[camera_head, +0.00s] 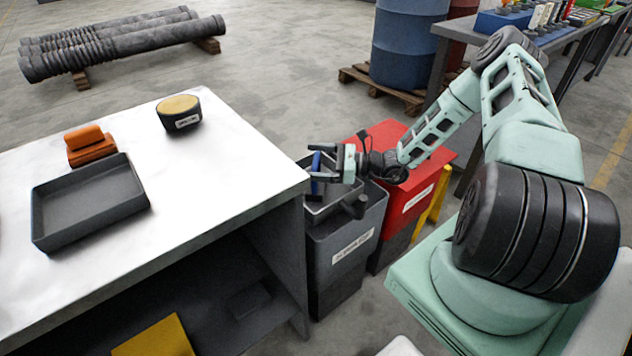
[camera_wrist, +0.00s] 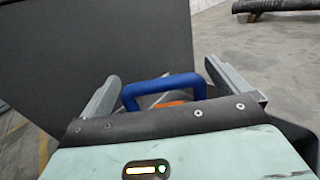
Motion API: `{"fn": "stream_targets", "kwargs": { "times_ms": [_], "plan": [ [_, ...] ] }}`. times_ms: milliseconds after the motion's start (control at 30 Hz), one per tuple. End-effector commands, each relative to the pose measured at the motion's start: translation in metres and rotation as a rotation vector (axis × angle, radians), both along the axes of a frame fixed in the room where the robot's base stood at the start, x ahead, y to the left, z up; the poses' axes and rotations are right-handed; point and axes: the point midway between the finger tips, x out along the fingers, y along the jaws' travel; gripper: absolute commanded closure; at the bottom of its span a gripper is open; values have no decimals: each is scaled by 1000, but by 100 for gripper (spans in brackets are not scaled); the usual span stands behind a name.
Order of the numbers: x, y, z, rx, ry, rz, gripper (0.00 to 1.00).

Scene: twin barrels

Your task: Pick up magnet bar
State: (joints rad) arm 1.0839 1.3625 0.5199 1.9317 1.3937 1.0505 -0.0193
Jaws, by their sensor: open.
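A blue looped handle (camera_wrist: 160,88), which looks like part of the magnet bar, shows between the two fingers of my gripper (camera_wrist: 163,84) in the wrist view. An orange piece (camera_wrist: 170,104) shows below it, partly hidden by my gripper's body. In the head view the blue piece (camera_head: 316,172) stands upright at the top of a grey bin (camera_head: 348,232). My gripper (camera_head: 312,163) is open around it, over the bin. The fingers appear apart from the handle on both sides.
A white-topped table (camera_head: 215,165) stands left of the bin, its edge close to my gripper. On it are a dark tray (camera_head: 90,205), an orange block (camera_head: 88,147) and a dark round container (camera_head: 179,115). A red bin (camera_head: 410,205) stands right of the grey one.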

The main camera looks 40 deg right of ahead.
Motion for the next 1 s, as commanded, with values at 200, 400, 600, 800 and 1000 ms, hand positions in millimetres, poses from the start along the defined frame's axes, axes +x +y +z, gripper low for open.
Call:
{"fn": "stream_targets", "kwargs": {
  "times_ms": [200,400,600,800,1000],
  "plan": [
    [0,0,0,0,0,0,28],
    [0,0,1,1,-2,0,71],
    [0,0,4,1,-2,0,71],
    [0,-1,34,-2,-4,0,71],
    [0,-1,73,-1,-3,1,71]
  ]
}}
